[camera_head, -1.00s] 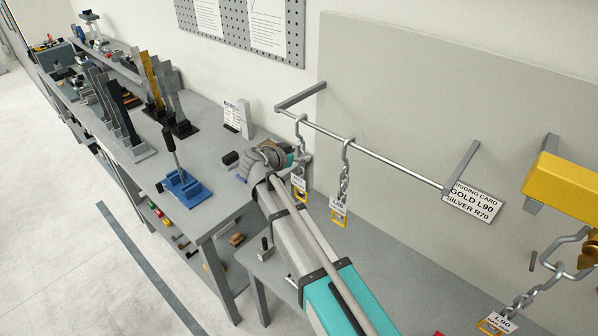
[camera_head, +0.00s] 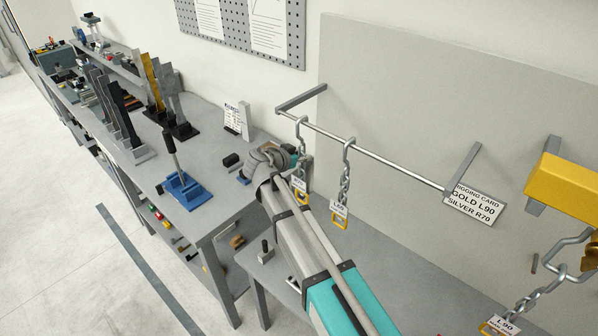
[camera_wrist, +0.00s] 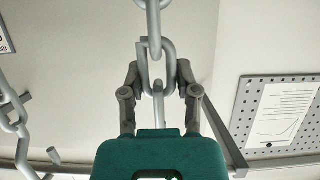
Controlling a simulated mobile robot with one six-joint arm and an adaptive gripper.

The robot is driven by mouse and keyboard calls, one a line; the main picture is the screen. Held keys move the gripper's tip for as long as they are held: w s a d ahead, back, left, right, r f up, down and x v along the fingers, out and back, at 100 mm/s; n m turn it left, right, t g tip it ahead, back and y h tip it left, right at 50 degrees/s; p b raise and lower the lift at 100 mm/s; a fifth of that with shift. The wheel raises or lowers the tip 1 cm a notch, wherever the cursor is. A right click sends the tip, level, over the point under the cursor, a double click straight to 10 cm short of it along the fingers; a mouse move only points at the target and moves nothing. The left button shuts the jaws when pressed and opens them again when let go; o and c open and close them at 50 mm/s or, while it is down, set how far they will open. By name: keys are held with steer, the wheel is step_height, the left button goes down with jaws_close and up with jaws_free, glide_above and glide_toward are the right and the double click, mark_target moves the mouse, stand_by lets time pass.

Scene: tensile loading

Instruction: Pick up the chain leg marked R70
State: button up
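Two silver chain legs hang from a rail (camera_head: 390,160). The left chain leg (camera_head: 302,135) has a yellow-edged tag (camera_head: 300,190) that is too small to read surely. The right chain leg (camera_head: 345,180) has a similar tag (camera_head: 339,213), also hard to read. My gripper (camera_head: 299,160) is at the left chain leg and partly hides it. In the wrist view my gripper (camera_wrist: 158,75) has its two fingers apart, one on each side of a chain link (camera_wrist: 168,52). I see no clear contact. The other chain (camera_wrist: 14,120) hangs at the left there.
A rigging card (camera_head: 473,204) reads gold L90, silver R70. A third chain (camera_head: 535,295) tagged L90 hangs by a yellow fixture (camera_head: 570,195) at the right. A bench (camera_head: 225,205) with a blue-based lever tool (camera_head: 184,188) and other tools stands at the left.

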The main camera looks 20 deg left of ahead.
jaws_close()
steer(key=shift+r, duration=0.15)
steer(key=shift+r+p, duration=1.25)
steer(key=shift+p, duration=0.1)
steer(key=s+d+r+p, duration=0.2)
steer(key=s+r+p, duration=0.3)
steer(key=s, duration=0.1)
steer(key=s+d+r+p, duration=0.3)
steer(key=s+r+p, duration=0.2)
steer(key=s, duration=0.1)
steer(key=shift+s+d+r, duration=0.15)
steer(key=shift+s+d, duration=0.15)
steer(key=shift+s, duration=0.05)
steer(key=shift+f, duration=0.2)
